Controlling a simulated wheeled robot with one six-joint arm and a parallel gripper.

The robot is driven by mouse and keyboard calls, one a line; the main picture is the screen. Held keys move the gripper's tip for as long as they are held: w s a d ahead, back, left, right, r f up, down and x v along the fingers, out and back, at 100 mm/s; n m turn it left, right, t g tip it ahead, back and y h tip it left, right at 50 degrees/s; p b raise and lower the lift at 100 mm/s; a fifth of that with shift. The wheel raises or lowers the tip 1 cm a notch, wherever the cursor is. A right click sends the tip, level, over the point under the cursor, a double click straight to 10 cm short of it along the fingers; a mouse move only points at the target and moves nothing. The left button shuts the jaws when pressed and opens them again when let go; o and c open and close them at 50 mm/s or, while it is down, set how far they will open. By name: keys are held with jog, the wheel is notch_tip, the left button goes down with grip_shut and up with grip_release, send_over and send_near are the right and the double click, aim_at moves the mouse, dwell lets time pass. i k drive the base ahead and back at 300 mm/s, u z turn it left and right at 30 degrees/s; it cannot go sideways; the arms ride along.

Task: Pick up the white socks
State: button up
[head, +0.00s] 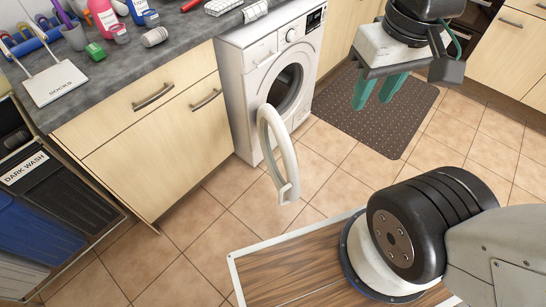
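My gripper (379,90) is at the upper right, its two teal fingers pointing down above the dark mat. The fingers are apart with nothing between them. I cannot clearly pick out the white socks. A small whitish item (255,11) lies at the counter's edge above the washing machine, and a pale rounded item (154,37) lies on the counter further left; I cannot tell whether either is socks. My gripper is well to the right of all of these.
The washing machine (236,91) has its round door (279,155) swung open into the room. A sorter labelled DARK WASH (26,168) stands at the left. Bottles and a cup crowd the back of the counter (120,75). Tiled floor (325,145) lies open around the dark mat (345,108).

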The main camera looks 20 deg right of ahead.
aim_at(156, 36)
jog(key=u, duration=0.45)
jog(key=k, duration=0.55)
jog(key=u, duration=1.35)
jog(key=i, duration=1.45)
jog(key=z, duration=0.8)
jog(key=i, duration=0.6)
jog(key=z, duration=0.65)
